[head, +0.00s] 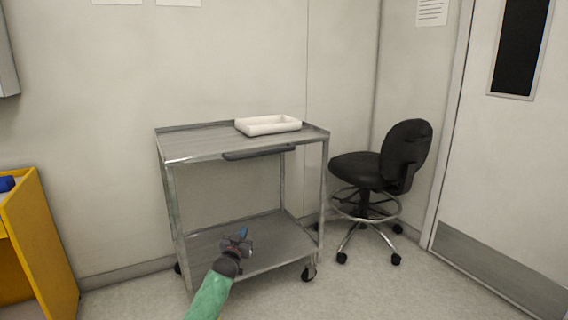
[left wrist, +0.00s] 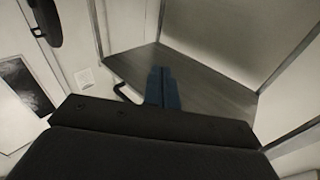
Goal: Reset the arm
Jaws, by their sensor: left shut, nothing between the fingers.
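My left arm comes in from the bottom of the head view in a green sleeve. Its gripper (head: 244,236) is in front of the metal cart, over the lower shelf in the picture. The left wrist view shows the blue fingers (left wrist: 163,88) side by side, shut and empty, against a dark shelf surface. I cannot tell the exact gap between gripper and cart. My right gripper is not in view.
A metal cart (head: 195,144) with a handle (head: 258,152) carries a white tray (head: 268,125). A black stool (head: 364,170) stands right of it, beside a door (head: 505,150). A yellow cabinet (head: 42,245) stands at left. Floor between cabinet and cart is clear.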

